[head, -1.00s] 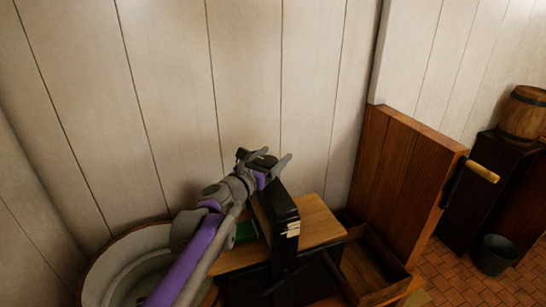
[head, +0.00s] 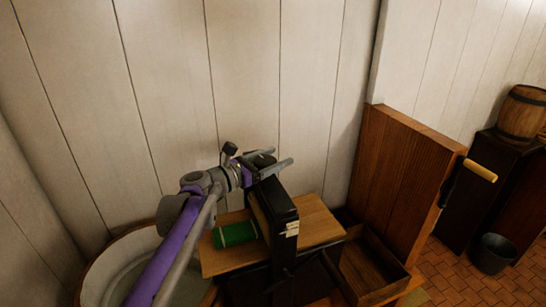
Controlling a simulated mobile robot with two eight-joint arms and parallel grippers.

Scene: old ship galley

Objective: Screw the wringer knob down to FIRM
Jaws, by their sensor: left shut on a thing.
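The wringer (head: 281,217) is a black upright frame with a small pale label (head: 292,229) on its side. It stands at a wooden board in the lower middle of the head view. My left gripper (head: 276,166) is at the top of the wringer, its grey fingers pointing right. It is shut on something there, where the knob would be. The knob is mostly hidden by the fingers, and its setting cannot be read. My right gripper is not in view.
A green folded cloth (head: 235,233) lies on the wooden board (head: 317,222), left of the wringer. A round tub (head: 100,270) is at lower left. An open wooden box (head: 372,266) and a wooden partition (head: 400,185) stand to the right. Plank wall lies close behind.

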